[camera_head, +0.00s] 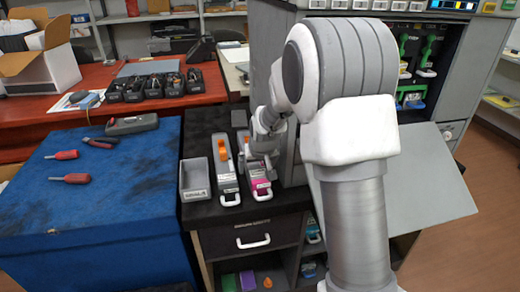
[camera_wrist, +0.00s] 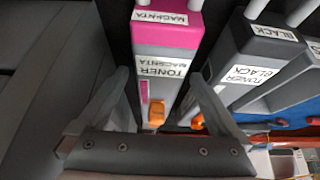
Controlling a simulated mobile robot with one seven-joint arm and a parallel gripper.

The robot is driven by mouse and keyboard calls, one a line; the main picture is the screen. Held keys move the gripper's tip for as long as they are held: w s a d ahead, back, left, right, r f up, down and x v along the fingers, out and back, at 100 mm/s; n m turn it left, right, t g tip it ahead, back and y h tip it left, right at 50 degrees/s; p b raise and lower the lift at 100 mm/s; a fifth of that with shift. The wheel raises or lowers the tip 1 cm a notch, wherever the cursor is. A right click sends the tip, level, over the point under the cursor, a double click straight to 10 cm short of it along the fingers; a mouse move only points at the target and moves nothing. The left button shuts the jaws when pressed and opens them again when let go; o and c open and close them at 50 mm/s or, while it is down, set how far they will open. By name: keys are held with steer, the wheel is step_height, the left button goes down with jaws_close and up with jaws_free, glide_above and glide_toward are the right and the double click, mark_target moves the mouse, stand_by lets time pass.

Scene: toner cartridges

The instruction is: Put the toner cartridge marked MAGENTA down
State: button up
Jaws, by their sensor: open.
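The MAGENTA toner cartridge (camera_head: 261,188) is grey with a magenta end and a white handle. It appears to lie flat on the dark cabinet top, right of the BLACK cartridge. In the wrist view the MAGENTA cartridge (camera_wrist: 166,38) lies between the fingers of my gripper (camera_wrist: 158,88), which are open, one along each side. Its orange knob (camera_wrist: 156,116) shows near the palm. I cannot tell if either finger touches it. In the head view my gripper (camera_head: 266,150) is over the cartridge's far part and hides it.
The BLACK cartridge (camera_head: 226,172) lies close beside it; it also shows in the wrist view (camera_wrist: 262,50). A grey tray (camera_head: 194,181) stands further left. The open printer (camera_head: 440,90) is at right, its door (camera_head: 425,175) folded out. The blue bench (camera_head: 110,205) holds red-handled screwdrivers (camera_head: 70,178).

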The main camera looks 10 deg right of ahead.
steer(key=p+v, duration=0.4)
steer(key=v, duration=1.2)
steer(key=s+r, duration=0.4)
steer(key=s, duration=0.9)
steer(key=s+r, duration=0.4)
steer(key=s, duration=1)
step_height(320, 180, up, 19)
steer(key=p, duration=1.9)
steer(key=shift+w+p, duration=0.3)
steer(key=shift+p, duration=0.05)
